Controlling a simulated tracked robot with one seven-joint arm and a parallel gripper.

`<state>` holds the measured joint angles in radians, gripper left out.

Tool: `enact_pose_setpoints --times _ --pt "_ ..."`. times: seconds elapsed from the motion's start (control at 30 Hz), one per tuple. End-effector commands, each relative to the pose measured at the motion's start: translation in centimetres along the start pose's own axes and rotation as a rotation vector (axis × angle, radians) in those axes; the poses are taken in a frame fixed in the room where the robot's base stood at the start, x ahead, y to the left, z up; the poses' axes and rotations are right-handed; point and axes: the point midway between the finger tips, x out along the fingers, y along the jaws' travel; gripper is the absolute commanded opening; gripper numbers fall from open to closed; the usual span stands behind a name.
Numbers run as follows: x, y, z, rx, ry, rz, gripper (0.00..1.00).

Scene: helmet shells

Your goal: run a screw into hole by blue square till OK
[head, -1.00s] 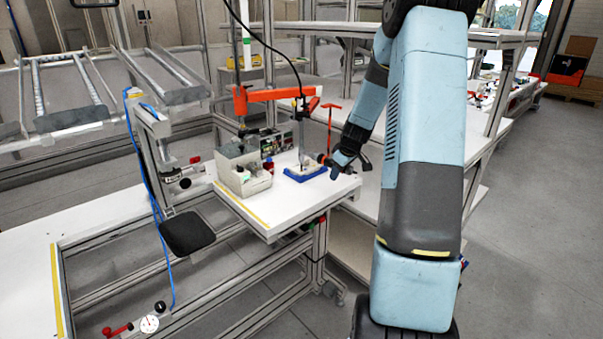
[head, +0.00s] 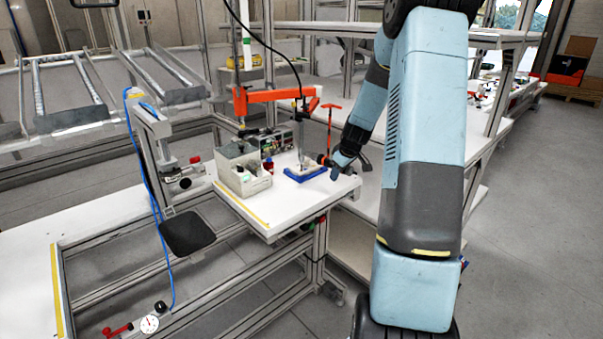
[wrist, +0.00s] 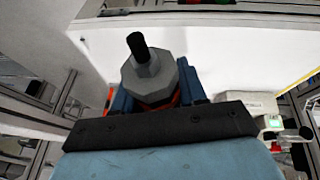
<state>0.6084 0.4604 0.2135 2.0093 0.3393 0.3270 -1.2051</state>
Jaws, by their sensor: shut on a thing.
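My gripper (head: 344,165) is low over the right end of the white bench, beside the blue fixture (head: 306,175). In the wrist view, its blue fingers (wrist: 158,98) are shut on a grey faceted tool body (wrist: 148,78) with a black shaft; it may be the screwdriver. A pale part sits in the fixture, too small to make out. A thin upright tool (head: 302,140) hangs over the fixture from an orange arm (head: 270,95). The screw, the hole and the blue square cannot be made out.
Grey bins (head: 243,172) stand left of the fixture, with a small red bottle (head: 268,165) between. A red T-shaped post (head: 330,115) rises behind the fixture. The white bench top (head: 285,210) is clear at the front.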

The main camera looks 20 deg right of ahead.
Motion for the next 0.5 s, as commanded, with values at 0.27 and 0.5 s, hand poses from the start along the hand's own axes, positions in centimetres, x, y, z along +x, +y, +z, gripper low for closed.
enact_pose_setpoints --times 0.27,0.5 --pt "-0.3 0.0 0.0 0.001 -0.002 -0.002 0.00" --pt "-1.9 0.3 -0.7 0.000 -0.002 -0.001 0.00"
